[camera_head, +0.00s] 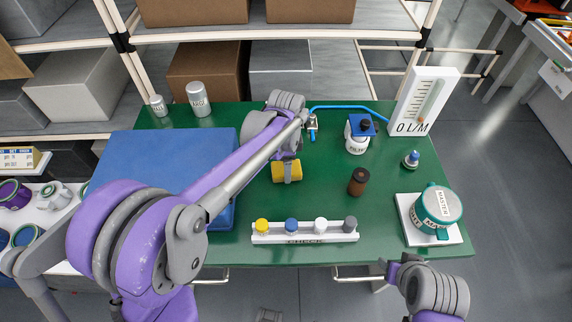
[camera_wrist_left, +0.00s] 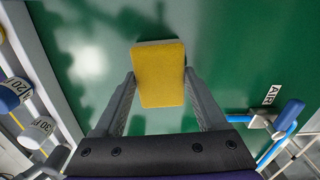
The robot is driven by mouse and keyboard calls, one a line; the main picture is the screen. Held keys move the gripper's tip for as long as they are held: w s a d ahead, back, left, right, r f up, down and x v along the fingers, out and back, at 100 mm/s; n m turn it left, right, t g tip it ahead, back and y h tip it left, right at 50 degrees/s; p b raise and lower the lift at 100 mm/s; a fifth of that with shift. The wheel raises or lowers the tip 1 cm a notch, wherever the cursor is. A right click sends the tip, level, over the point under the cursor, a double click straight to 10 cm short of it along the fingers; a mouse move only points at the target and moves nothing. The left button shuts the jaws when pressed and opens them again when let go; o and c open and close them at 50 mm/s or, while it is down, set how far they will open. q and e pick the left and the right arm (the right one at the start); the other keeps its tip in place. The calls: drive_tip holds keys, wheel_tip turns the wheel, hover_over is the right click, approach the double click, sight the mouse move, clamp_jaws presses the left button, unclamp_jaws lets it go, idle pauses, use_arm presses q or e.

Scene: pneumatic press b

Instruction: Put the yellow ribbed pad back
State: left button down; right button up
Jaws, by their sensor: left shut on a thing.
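The yellow pad (camera_head: 286,171) is over the green table in the head view, below the end of my left arm. In the left wrist view the pad (camera_wrist_left: 160,75) lies between the two fingers of my left gripper (camera_wrist_left: 160,88), which is shut on it. Its ribs cannot be made out. The green surface shows all around it, with shadows to the left; the gap to the table is hard to judge. My right gripper (camera_head: 398,268) is low at the right, in front of the table edge; its finger opening is unclear.
A white CHECK rack (camera_head: 306,237) with coloured pieces is at the front.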

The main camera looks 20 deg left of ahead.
use_arm(q)
drive_tip(key=shift+f, duration=0.35)
unclamp_jaws()
drive_tip(key=shift+r, duration=0.1)
wheel_tip(320, 180, up, 11)
